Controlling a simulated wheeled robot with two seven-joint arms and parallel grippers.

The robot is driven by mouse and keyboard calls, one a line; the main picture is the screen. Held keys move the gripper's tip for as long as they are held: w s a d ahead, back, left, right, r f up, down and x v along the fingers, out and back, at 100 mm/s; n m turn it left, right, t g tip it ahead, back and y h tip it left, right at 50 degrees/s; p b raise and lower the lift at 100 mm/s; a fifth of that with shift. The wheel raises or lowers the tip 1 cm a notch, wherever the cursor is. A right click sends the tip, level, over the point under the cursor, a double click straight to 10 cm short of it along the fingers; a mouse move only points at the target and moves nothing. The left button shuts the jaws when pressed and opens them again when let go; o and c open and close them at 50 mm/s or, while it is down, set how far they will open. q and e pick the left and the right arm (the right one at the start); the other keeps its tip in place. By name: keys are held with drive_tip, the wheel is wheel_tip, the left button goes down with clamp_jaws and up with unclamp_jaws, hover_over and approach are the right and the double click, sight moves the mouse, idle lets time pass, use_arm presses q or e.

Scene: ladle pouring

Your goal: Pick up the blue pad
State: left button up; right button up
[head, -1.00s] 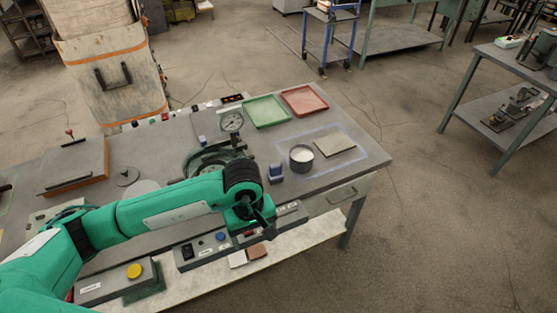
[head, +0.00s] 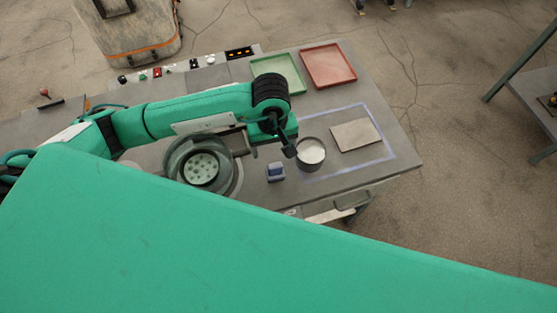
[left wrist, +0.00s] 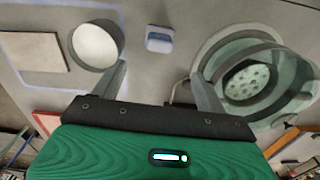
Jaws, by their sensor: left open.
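The blue pad (head: 275,171), a small blue and grey block, stands on the grey table just left of a round dark cup with white contents. It also shows in the left wrist view (left wrist: 159,39), upper middle, ahead of the fingers. My left gripper (head: 271,149) is open and empty, above the table on the far side of the pad in the head view. In the left wrist view the two fingers (left wrist: 162,88) are apart, with the pad lying between their lines and beyond their tips. I see no contact with the pad. My right gripper is not in view.
The dark cup (head: 311,154) stands close to the right of the pad. A round machine (head: 178,160) is to the left. A flat beige plate (head: 357,135), a green tray (head: 288,86) and a red tray (head: 328,65) lie beyond. A large green part of mine hides the table's front.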

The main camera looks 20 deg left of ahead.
sight(275, 165)
use_arm(q)
drive_tip(key=f, duration=0.2)
drive_tip(key=f+p, duration=0.1)
drive_tip(key=shift+s+f, duration=0.1)
drive_tip(key=shift+s, duration=0.15)
wheel_tip(275, 165, down, 3)
drive_tip(key=shift+w+f+p, duration=0.15)
drive_tip(key=shift+p, duration=0.25)
drive_tip(key=shift+f, duration=0.2)
drive_tip(key=shift+d+f+p, duration=0.1)
drive_tip(key=shift+f+p, duration=0.1)
drive_tip(key=shift+p, duration=0.25)
drive_tip(key=f, duration=0.1)
drive_tip(key=f+p, duration=0.2)
drive_tip(key=shift+s+d+f, duration=0.25)
drive_tip(key=shift+f, duration=0.6)
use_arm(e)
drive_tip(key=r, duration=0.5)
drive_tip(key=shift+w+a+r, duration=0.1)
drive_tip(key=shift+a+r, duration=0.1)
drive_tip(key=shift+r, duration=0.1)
use_arm(q)
drive_tip(key=c, duration=1.1)
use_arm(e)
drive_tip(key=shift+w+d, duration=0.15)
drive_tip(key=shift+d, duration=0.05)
